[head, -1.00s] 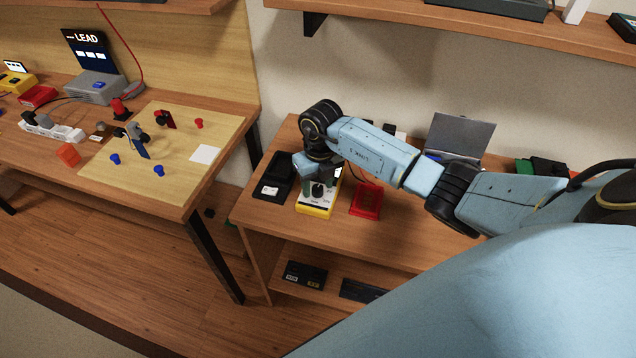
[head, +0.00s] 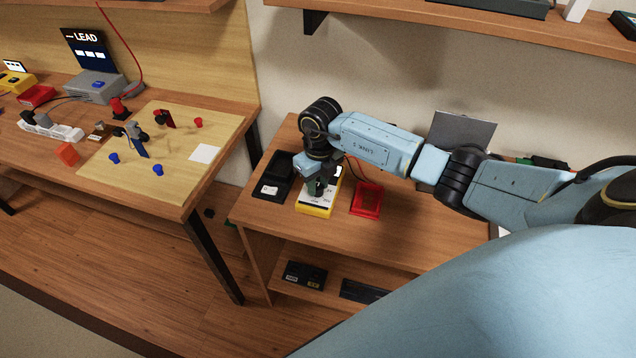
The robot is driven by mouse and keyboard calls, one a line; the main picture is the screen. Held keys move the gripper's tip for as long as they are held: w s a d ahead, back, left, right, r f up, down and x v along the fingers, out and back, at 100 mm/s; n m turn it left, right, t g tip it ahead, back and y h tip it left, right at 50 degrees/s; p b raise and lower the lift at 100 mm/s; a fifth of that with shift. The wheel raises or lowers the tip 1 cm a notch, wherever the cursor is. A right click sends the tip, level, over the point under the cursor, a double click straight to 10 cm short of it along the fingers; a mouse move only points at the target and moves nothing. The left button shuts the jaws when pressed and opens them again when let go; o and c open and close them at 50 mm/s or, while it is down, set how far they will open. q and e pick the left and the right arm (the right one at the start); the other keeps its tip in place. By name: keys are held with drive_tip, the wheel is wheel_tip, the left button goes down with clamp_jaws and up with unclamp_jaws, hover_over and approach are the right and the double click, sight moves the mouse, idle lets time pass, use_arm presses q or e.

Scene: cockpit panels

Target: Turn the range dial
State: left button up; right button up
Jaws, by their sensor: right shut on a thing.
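A yellow meter with a white and dark face (head: 314,209) lies on the wooden table in the head view. My right gripper (head: 318,188) points down onto the meter's face from above. It is shut on the range dial, which the fingers and wrist mostly hide. The dial's marking and angle cannot be read here. My left gripper is not in view.
A black case (head: 271,187) lies close on the left of the meter, and a red tray (head: 367,199) lies close on its right. A grey laptop-like screen (head: 461,132) stands behind my right arm. A second bench (head: 190,200) with a pale board is at left.

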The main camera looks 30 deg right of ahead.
sight(319, 185)
drive_tip(key=o, duration=1)
wheel_tip(319, 185, up, 14)
drive_tip(key=shift+d+f+p, duration=0.25)
drive_tip(key=shift+p, duration=0.05)
